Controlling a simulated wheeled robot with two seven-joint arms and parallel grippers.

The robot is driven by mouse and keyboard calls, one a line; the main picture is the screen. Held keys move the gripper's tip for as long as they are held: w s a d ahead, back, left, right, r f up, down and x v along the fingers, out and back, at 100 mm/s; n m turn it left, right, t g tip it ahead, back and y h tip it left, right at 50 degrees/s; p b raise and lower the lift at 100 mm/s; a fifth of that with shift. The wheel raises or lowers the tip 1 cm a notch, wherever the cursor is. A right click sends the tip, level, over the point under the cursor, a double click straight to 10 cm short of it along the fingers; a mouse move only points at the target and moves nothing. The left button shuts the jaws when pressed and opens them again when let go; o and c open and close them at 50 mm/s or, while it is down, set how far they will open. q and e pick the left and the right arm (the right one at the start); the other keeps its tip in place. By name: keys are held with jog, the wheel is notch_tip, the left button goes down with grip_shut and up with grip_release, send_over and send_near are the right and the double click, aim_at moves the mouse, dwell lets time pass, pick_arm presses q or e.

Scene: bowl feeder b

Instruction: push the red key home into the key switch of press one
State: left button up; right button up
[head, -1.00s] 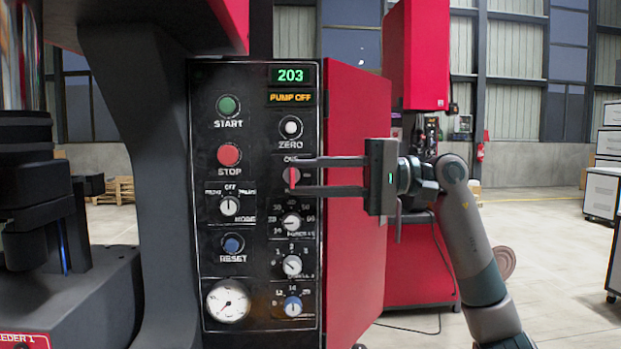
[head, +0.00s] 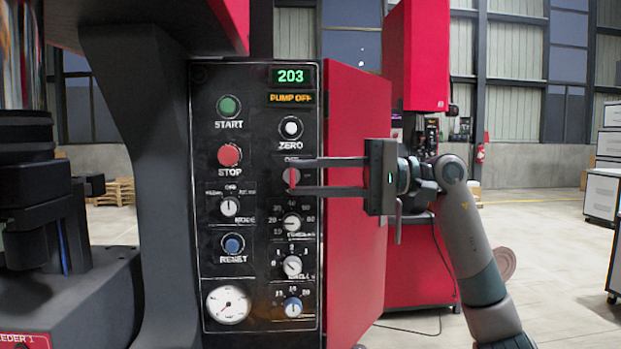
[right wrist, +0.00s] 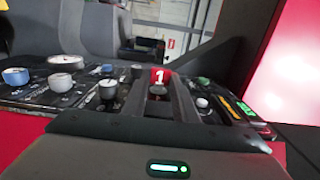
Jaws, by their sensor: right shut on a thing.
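The key is at the round key switch (head: 286,179), below the ZERO button; the fingers and key partly cover the switch. How deep the key sits in it cannot be told. My left gripper is not in view.
START (head: 229,106) and STOP (head: 229,155) buttons lie left of the fingers. Selector knobs, such as one just below (head: 292,223), stand close by. The red side panel (head: 358,110) is at the right. Open floor lies beyond my right arm.

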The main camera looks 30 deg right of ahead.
dwell(0.3)
jog(key=o, duration=1.1)
jog(key=shift+w, duration=0.1)
jog(key=shift+d, duration=0.1)
jog(key=b+v, duration=0.2)
jog(key=v, duration=1.5)
jog(key=shift+b, duration=0.3)
jog(key=shift+d, duration=0.15)
